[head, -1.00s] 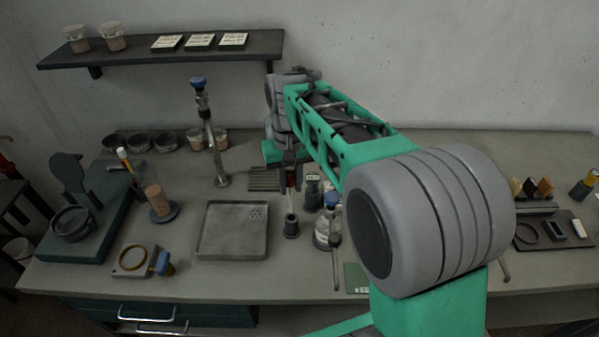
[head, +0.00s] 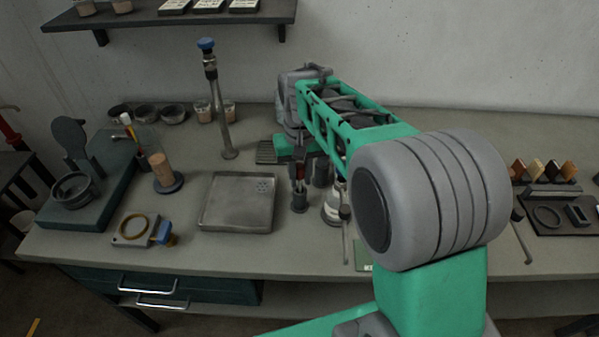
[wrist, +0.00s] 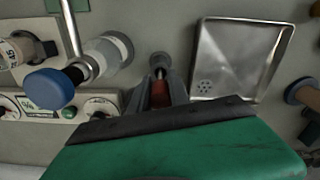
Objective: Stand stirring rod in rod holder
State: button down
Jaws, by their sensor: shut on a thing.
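In the head view the rod holder (head: 299,203) is right below my gripper, just right of the metal tray. The rod's lower end is at the holder's mouth; I cannot tell how deep it is inside.
A metal tray (head: 205,208) lies left of the holder. A clear bottle (head: 331,210) stands close on the right; its blue cap (wrist: 50,88) is near my gripper in the wrist view. A tall metal stand (head: 222,110) rises behind the tray.

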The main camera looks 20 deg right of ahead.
jog(key=shift+f, duration=0.15)
jog(key=c, duration=1.1)
grip_release()
jog(key=shift+c, duration=0.2)
